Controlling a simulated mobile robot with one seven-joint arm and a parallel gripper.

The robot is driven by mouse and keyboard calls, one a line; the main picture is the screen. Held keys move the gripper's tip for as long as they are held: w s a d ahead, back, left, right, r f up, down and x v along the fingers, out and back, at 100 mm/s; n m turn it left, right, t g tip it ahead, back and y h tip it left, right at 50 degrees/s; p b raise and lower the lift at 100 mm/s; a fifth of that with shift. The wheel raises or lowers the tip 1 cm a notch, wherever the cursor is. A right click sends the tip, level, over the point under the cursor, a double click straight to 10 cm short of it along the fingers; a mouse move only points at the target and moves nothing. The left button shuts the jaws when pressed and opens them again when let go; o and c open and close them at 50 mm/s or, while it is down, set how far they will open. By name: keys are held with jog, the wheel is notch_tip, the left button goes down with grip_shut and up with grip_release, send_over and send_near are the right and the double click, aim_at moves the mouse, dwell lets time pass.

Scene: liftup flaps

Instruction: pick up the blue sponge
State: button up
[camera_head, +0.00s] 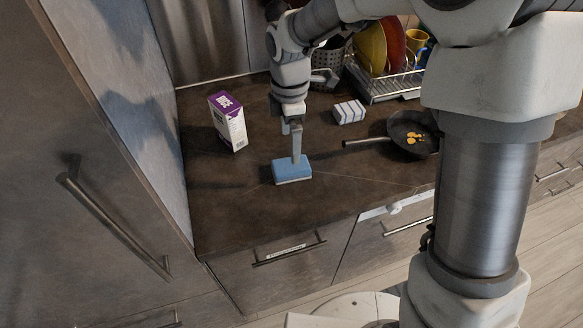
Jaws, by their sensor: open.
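The blue sponge (291,172) lies flat on the dark brown countertop, near its front edge. It has a blue upper part and a paler layer along the bottom. My gripper (297,158) points down directly over the sponge, with its visible finger at or very near the sponge's top and back edge. I cannot tell whether it touches the sponge. The jaws are open, though one finger largely hides the other from this angle.
A purple and white carton (229,122) stands to the left at the back. A striped block (349,112) lies behind right. A black pan (412,134) with yellow pieces sits right, its handle pointing left. A dish rack (385,88) with plates stands behind. The counter's left front is clear.

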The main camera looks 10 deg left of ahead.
aim_at(291, 165)
notch_tip(291, 165, down, 8)
jog(key=shift+d+f+b, duration=0.1)
jog(key=shift+f+b, duration=0.1)
jog(key=shift+b, duration=0.2)
jog(key=c, duration=1.3)
jog(key=shift+r, duration=0.1)
jog(key=shift+r, duration=0.6)
notch_tip(291, 165, up, 3)
jog(key=shift+r+p, duration=0.1)
jog(key=shift+p, duration=0.2)
jog(key=s+d+r, duration=0.4)
jog(key=d+r, duration=0.2)
jog(key=d, duration=0.5)
jog(key=shift+r+p, duration=0.25)
jog(key=shift+p, duration=0.2)
